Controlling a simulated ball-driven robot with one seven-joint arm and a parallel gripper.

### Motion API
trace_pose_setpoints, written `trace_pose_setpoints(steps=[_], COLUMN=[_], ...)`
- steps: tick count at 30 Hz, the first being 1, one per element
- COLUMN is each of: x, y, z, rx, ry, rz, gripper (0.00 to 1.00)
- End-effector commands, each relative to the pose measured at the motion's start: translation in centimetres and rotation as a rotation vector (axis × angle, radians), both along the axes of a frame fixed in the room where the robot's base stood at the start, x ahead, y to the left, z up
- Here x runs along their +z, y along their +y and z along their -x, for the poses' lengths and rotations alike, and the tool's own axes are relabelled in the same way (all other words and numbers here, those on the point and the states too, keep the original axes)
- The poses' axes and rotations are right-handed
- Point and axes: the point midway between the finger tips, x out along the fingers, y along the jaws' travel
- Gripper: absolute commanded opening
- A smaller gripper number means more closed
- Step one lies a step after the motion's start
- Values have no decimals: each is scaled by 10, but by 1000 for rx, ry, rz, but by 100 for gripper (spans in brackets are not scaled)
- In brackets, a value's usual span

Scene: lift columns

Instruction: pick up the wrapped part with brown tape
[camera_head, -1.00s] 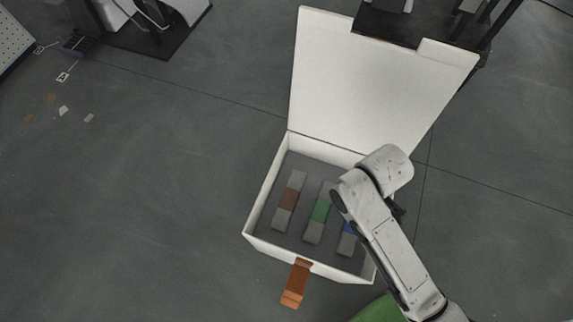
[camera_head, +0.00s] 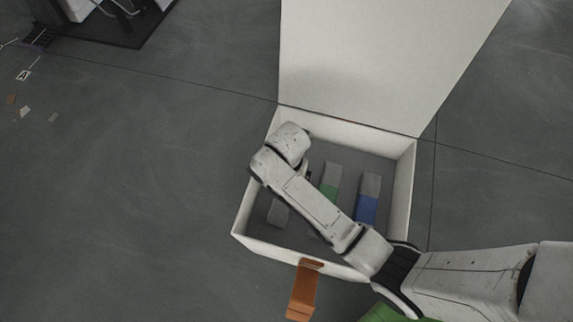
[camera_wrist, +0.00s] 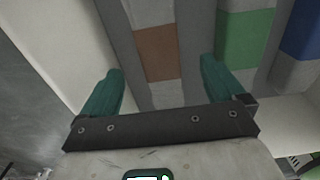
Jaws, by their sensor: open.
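The wrapped part with brown tape (camera_wrist: 158,54) is a grey bar with a brown band. In the wrist view it lies ahead of my gripper (camera_wrist: 160,92), roughly between the two teal fingers, which are open with nothing held. In the head view my arm covers most of this part, and only its grey near end (camera_head: 278,214) shows. The part with green tape (camera_head: 331,184) and the part with blue tape (camera_head: 367,200) lie to its right. All lie in the white box (camera_head: 402,205). In the head view my gripper's fingers are hidden behind the arm.
The box's open lid (camera_head: 385,60) stands up at the back. Its side walls rise around the parts, with the left wall (camera_wrist: 65,45) close to my left finger. A brown strap (camera_head: 303,290) hangs at the front.

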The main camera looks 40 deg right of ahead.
Motion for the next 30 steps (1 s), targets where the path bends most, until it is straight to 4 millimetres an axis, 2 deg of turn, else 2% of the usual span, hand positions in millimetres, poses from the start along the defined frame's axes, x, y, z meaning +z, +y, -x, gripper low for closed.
trace_pose_setpoints(steps=[1,4,14,22,30], x=[-12,-26,-47,-85,-89], y=[0,0,2,5,5], z=[1,1,1,1,1], rx=[0,-2,-2,-3,-3], ry=[2,2,1,1,-1], rz=[0,0,1,1,0], gripper=[96,96,96,96,96])
